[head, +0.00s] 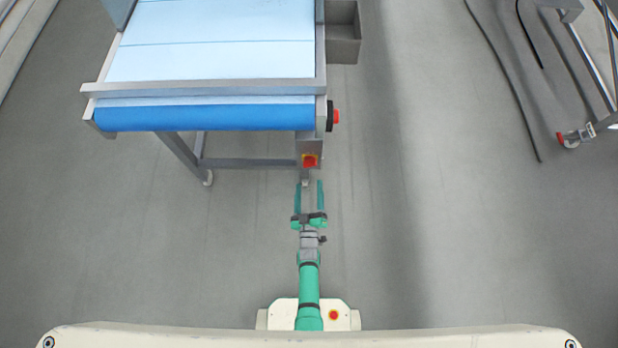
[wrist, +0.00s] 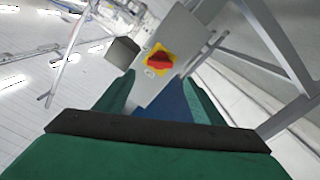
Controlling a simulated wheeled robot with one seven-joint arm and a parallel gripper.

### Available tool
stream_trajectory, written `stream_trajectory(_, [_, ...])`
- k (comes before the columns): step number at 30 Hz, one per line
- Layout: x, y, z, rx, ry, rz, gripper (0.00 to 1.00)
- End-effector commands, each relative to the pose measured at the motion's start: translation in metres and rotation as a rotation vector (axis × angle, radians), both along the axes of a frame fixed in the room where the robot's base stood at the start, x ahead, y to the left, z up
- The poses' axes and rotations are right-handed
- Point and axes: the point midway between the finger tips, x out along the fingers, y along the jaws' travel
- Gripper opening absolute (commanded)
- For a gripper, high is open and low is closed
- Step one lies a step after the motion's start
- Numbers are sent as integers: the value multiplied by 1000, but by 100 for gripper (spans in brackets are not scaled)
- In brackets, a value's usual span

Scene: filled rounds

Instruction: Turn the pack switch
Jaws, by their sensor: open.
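The pack switch (head: 310,161) is a red rotary knob on a yellow plate, on a grey box at the right front leg of the conveyor. In the wrist view the red knob (wrist: 159,58) shows ahead, above and between my fingers, on the face of the grey box (wrist: 172,40). My gripper (head: 309,183) has green fingers, open and empty, pointing at the conveyor just in front of the switch. The open fingers also show in the wrist view (wrist: 160,95). No contact with the knob is visible.
The conveyor (head: 215,85) has a pale blue belt and a blue front roller. A red button (head: 336,116) sits on its right side. A grey bin (head: 343,45) hangs at the right. A wheeled stand (head: 585,132) and dark cables are far right. The floor around my arm is clear.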

Motion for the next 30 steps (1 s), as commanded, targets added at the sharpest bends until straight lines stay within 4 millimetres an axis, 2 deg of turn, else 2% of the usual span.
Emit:
stream_trajectory(6, [-18, 0, 0, 0, -1, 1, 62])
stream_trajectory(17, [-20, 0, 1, 5, -1, 0, 62])
stream_trajectory(20, [-18, -3, 4, 73, -3, -19, 62])
stream_trajectory(23, [-15, -11, 11, 267, -11, -69, 62])
stream_trajectory(26, [-11, -22, 19, 584, -29, -142, 62])
stream_trajectory(30, [-8, -31, 27, 1102, -71, -242, 62])
